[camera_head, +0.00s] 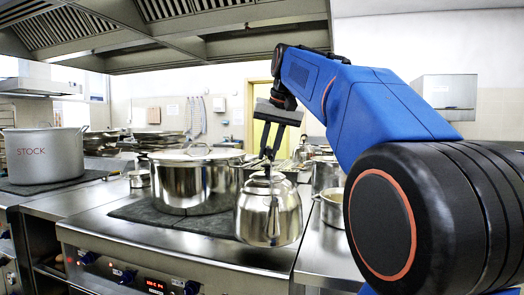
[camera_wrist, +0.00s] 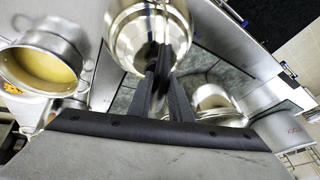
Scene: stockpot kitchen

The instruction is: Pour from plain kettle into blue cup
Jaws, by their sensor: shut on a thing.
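The plain kettle (camera_head: 268,215) is a shiny steel kettle, hanging roughly upright below my gripper (camera_head: 267,158) in the head view. My gripper is shut on the kettle's handle at the top. In the wrist view the kettle's round steel body (camera_wrist: 128,38) shows at the top, partly behind the dark fingers of my gripper (camera_wrist: 162,72). The kettle seems to be held above the stove and counter; the gap beneath it is hard to judge. I see no blue cup in either view.
A large lidded pot (camera_head: 185,185) stands on the stove left of the kettle. A grey pot marked STOCK (camera_head: 43,157) is at far left. A pan (camera_head: 332,208) stands on the right counter; a pot with yellowish contents (camera_wrist: 42,65) shows in the wrist view. The front right counter (camera_head: 325,255) looks clear.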

